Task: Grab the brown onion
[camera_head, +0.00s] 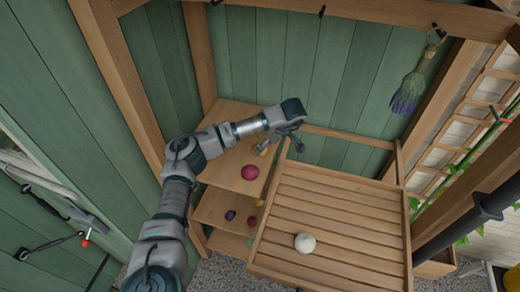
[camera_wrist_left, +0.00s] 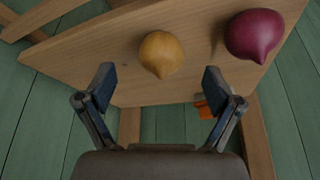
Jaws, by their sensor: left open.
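The brown onion (camera_wrist_left: 161,54) is a round yellow-brown bulb on a wooden shelf (camera_wrist_left: 100,45). It lies ahead of my left gripper (camera_wrist_left: 159,80), roughly centred between the two open fingers and a little beyond their tips. The gripper is empty. In the head view the brown onion (camera_head: 262,149) is small and partly hidden by my left gripper (camera_head: 285,146), which hangs over the right edge of the top shelf. My right gripper is in neither view.
A red onion (camera_wrist_left: 255,35) sits to the right of the brown one; it also shows in the head view (camera_head: 250,172). A white bulb (camera_head: 305,243) lies on the slatted table (camera_head: 335,205). Lower shelves (camera_head: 212,208) hold small coloured items. A green plank wall stands behind.

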